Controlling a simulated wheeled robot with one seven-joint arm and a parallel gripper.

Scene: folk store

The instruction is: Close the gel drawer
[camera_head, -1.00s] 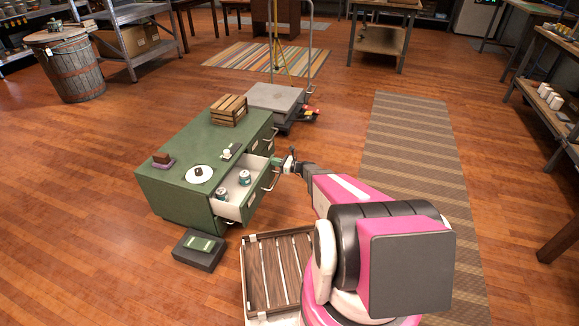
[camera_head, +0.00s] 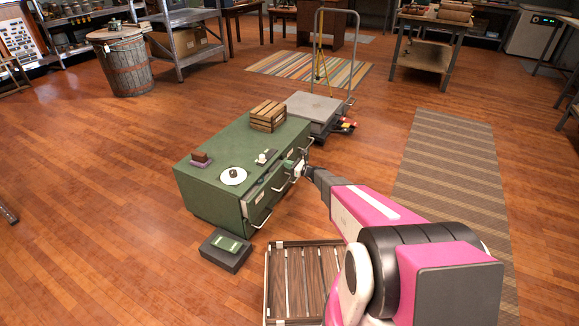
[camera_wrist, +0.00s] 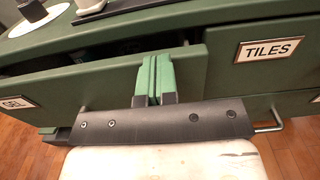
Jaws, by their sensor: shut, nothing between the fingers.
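The gel drawer (camera_head: 262,207) is in the long side of the green cabinet (camera_head: 205,195). My gripper (camera_head: 299,165) is at the cabinet's drawer side. In the wrist view its green fingertips (camera_wrist: 154,78) are shut with nothing between them, against or just before the drawer front; exact contact is unclear.
A drawer labelled TILES (camera_wrist: 270,49) is right of the gel drawer. A wooden crate (camera_head: 268,115) and a white disc (camera_head: 233,176) sit on the cabinet. A dark box (camera_head: 226,250) and slatted crate (camera_head: 292,280) lie on the floor nearby. A platform cart (camera_head: 315,108) stands behind.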

